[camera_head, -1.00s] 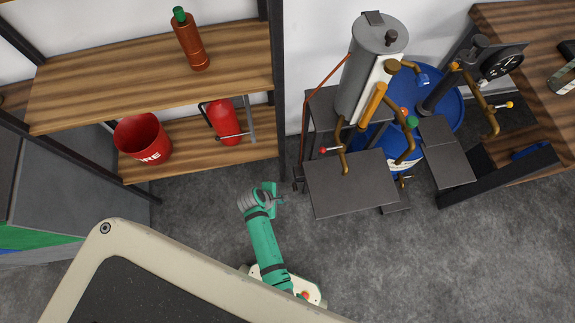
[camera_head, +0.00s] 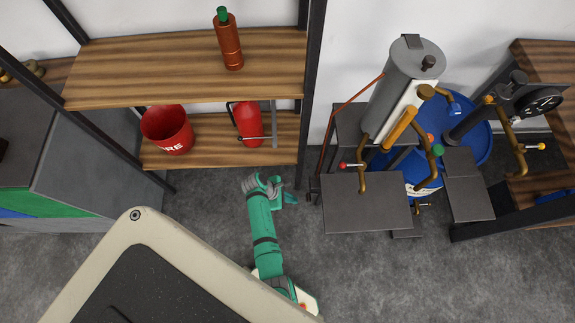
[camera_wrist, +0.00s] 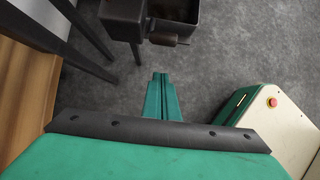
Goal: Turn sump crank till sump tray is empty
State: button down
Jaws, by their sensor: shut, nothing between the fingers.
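My gripper (camera_head: 288,197) is low over the floor, left of the machine stand. In the wrist view its green fingers (camera_wrist: 161,80) are together with nothing between them. Ahead of them, at the top of that view, is a dark open-topped box (camera_wrist: 190,10), which looks like the sump tray. A short cylindrical handle (camera_wrist: 166,39), seemingly the sump crank, juts out below it. The fingertips are apart from the handle. The tray's contents are too dark and cut off to judge. I cannot make out the tray or crank clearly in the head view.
The machine's dark platform (camera_head: 366,205) and grey cylinder (camera_head: 401,85) stand right of my gripper, with a blue barrel (camera_head: 474,148) behind. A wooden shelf (camera_head: 280,133) holds a red bucket (camera_head: 167,130) and an extinguisher (camera_head: 249,124). Carpet in front is clear.

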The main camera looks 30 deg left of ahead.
jog(key=shift+w+d+r, duration=0.35)
jog(key=shift+w+d, duration=0.2)
jog(key=shift+d, duration=0.25)
jog(key=shift+w+d+r, duration=0.3)
jog(key=shift+w+d, duration=0.2)
jog(key=shift+d, duration=0.25)
jog(key=shift+r, duration=0.1)
